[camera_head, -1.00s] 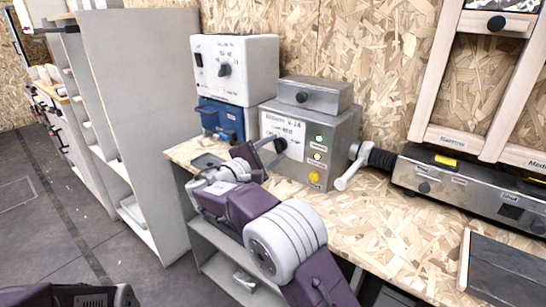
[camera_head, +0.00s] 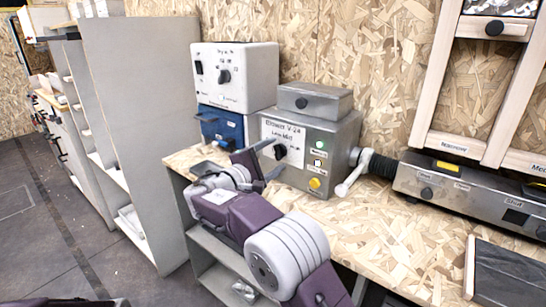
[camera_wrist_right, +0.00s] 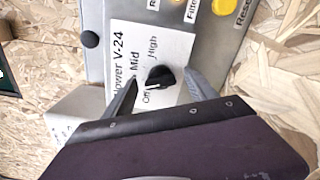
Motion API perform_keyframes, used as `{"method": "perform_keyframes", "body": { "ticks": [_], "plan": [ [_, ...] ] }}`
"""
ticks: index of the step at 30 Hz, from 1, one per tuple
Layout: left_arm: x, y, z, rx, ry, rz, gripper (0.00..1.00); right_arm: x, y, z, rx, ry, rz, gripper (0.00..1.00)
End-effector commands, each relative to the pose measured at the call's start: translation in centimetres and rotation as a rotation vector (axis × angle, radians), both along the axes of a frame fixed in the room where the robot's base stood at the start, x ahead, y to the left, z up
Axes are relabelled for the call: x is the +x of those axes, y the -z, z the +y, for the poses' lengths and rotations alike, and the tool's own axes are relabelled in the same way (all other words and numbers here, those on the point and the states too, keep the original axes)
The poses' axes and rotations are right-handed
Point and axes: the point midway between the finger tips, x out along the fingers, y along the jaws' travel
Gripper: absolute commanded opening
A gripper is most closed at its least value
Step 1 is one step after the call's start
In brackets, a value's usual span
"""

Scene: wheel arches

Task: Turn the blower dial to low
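The blower is a grey metal box (camera_head: 340,150) on the bench. Its white label reads Blower V-24, and the label also shows in the wrist view (camera_wrist_right: 180,45). The black blower dial (camera_head: 280,152) sits on this label and shows close up in the wrist view (camera_wrist_right: 160,77). Off, Mid and High are readable around it there; a Low mark is not readable in that view. My right gripper (camera_head: 269,159) is open in front of the dial. In the wrist view its two fingers (camera_wrist_right: 158,93) stand apart on either side of the dial. Contact cannot be told. My left gripper is out of view.
A white lever (camera_head: 350,176) and hose are at right. The bench front (camera_head: 390,235) is mostly clear.

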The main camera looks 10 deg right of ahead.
Motion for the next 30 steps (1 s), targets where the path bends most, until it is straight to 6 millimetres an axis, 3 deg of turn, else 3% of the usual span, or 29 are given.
{"method": "perform_keyframes", "body": {
  "ticks": [8, 21, 30],
  "plan": [
    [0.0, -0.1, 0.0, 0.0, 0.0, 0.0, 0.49, -0.1, -0.1, 0.1, -0.001, 0.0, -0.001, 0.65],
    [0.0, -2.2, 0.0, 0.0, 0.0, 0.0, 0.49, -4.9, -0.2, 6.5, -0.001, -0.004, 0.0, 0.65],
    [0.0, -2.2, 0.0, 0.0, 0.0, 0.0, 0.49, -5.6, 0.0, 7.2, 0.0, 0.0, 0.0, 0.65]
  ]
}}
